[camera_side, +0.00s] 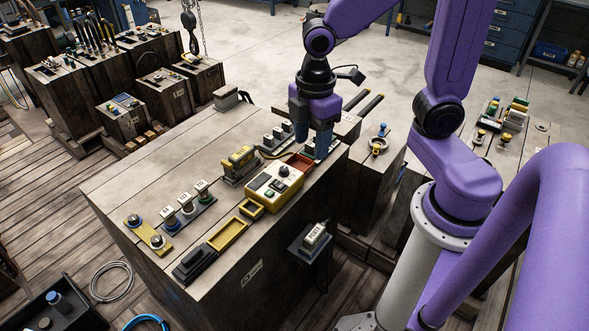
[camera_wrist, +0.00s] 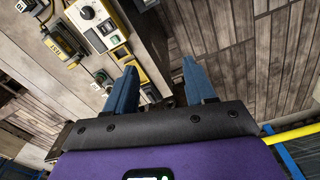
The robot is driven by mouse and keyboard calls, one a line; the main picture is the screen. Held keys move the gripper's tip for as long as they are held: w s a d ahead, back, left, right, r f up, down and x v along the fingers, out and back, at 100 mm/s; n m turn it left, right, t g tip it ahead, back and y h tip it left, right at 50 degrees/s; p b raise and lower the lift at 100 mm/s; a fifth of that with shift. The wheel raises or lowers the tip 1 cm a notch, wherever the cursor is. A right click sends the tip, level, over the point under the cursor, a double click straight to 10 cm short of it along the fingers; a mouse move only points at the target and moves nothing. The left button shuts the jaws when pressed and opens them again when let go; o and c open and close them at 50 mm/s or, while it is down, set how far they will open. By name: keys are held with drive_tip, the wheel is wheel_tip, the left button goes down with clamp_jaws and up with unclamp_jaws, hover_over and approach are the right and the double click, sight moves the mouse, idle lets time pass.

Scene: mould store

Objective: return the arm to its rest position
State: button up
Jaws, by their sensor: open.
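My gripper (camera_side: 314,140) points down over the right end of the wooden workbench (camera_side: 140,181), near a yellow and white control box (camera_side: 275,186). Its two blue fingers (camera_wrist: 160,85) stand apart in the wrist view with nothing between them. The fingertips overlap the area by a reddish-brown tray (camera_side: 299,162) in the side view; I cannot tell whether they touch anything. The control box also shows at the upper left of the wrist view (camera_wrist: 94,22). My purple arm reaches in from the right.
Yellow tray (camera_side: 228,234), black block (camera_side: 194,263) and several switches (camera_side: 187,205) sit along the bench. A POWER switch box (camera_side: 314,236) juts from its front. A block with a yellow ring (camera_side: 378,147) stands right of the gripper. A chain hook (camera_side: 189,30) hangs behind.

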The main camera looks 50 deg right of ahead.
drive_tip(key=s+d+r+m, duration=0.1)
drive_tip(key=s+m, duration=0.1)
drive_tip(key=s, duration=1)
drive_tip(key=shift+s+r, duration=0.2)
drive_tip(key=shift+s, duration=0.2)
